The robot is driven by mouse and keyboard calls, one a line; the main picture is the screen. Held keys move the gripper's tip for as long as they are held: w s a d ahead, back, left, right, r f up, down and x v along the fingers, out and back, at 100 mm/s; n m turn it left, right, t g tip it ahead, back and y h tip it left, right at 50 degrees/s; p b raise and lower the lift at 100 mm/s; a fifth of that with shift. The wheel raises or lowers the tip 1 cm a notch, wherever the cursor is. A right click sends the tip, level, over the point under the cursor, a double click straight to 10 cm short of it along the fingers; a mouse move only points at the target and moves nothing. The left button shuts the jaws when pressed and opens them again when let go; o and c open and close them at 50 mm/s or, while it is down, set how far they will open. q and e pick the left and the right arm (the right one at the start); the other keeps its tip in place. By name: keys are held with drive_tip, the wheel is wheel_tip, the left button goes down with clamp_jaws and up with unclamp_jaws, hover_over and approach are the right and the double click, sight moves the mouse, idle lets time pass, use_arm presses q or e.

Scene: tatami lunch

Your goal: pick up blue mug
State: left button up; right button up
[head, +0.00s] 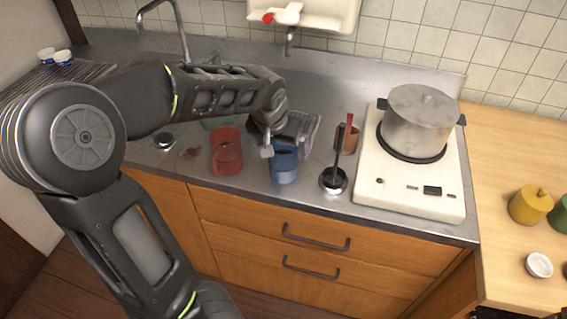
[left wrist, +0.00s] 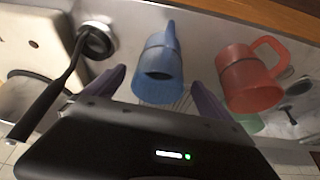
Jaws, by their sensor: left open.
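The blue mug (head: 285,166) stands on the steel counter, between the red mug and a ladle in a small cup. My left gripper (head: 267,150) is open just above and behind the blue mug, at its left side in the head view. In the left wrist view the blue mug (left wrist: 159,72) shows ahead between my two spread purple-grey fingers, with its handle pointing away. I cannot tell whether a finger touches it. My right gripper is not in view.
A red mug (head: 226,152) stands close to the left and also shows in the left wrist view (left wrist: 248,80). A black ladle (head: 336,163) stands upright to the right. A pot (head: 418,122) sits on a white stove (head: 397,196). A dish rack (head: 308,128) is behind.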

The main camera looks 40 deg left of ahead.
use_arm(q)
drive_tip(key=shift+f, duration=0.15)
drive_tip(key=x, duration=0.5)
drive_tip(key=shift+w+p, duration=0.2)
drive_tip(key=shift+p, duration=0.1)
drive_tip(key=shift+c, duration=0.3)
drive_tip(key=c, duration=1.4)
drive_tip(key=shift+c, duration=0.2)
wheel_tip(320, 180, up, 10)
idle(0.5)
